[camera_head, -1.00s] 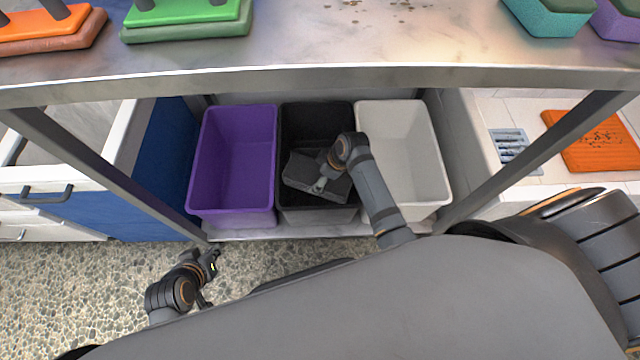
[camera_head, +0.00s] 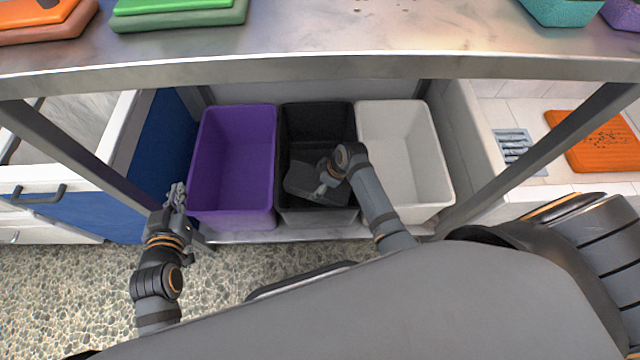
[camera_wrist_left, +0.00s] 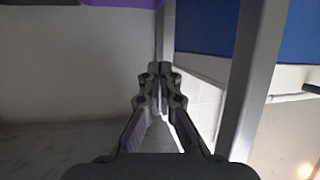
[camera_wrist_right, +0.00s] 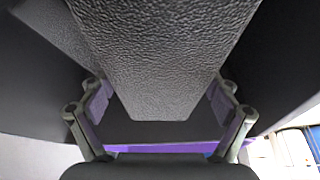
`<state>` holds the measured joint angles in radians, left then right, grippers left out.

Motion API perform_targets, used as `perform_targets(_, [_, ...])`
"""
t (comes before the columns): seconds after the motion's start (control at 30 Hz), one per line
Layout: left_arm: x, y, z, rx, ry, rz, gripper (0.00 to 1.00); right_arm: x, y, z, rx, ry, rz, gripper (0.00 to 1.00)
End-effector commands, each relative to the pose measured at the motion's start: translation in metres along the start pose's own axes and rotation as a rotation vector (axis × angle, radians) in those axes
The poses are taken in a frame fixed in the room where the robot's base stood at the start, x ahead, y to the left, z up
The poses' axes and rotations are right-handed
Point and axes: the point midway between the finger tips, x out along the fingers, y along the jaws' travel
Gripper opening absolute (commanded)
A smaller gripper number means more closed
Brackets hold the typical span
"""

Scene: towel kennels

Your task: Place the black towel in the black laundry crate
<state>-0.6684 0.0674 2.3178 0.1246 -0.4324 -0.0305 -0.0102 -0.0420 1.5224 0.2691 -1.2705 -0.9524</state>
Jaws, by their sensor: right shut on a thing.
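The black laundry crate (camera_head: 315,219) stands in the middle of the lower shelf, between the purple and white crates. The black towel (camera_head: 302,179), a dark folded block, is inside the crate's opening, tilted. My right gripper (camera_head: 322,190) reaches into the crate and is shut on the towel. In the right wrist view the towel (camera_wrist_right: 160,55) runs between the two fingers. Whether the towel touches the crate floor cannot be told. My left gripper (camera_head: 178,192) is empty, left of the purple crate, with its fingertips together in the left wrist view (camera_wrist_left: 158,72).
A purple crate (camera_head: 234,215) and a white crate (camera_head: 415,205) flank the black one. The metal tabletop (camera_head: 300,45) overhangs them, and table legs stand on both sides. A blue cabinet (camera_head: 155,150) is at the left. The pebbled floor (camera_head: 60,290) is clear at the lower left.

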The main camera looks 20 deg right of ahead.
Motion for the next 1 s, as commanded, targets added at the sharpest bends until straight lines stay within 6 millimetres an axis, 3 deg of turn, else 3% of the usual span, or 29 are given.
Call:
perform_targets(0.1, [0.002, -0.001, -0.025, 0.008, 0.099, -0.003, 0.00, 0.006, 0.000, 0.002, 0.000, 0.000, 0.000, 0.51])
perform_targets(0.23, [0.002, -0.001, -0.038, 0.012, 0.148, -0.004, 0.00, 0.007, 0.000, 0.003, 0.000, 0.000, 0.000, 0.51])
perform_targets(1.0, [0.001, -0.001, -0.050, 0.016, 0.195, -0.006, 0.00, 0.018, 0.000, 0.007, 0.000, 0.001, 0.001, 0.51])
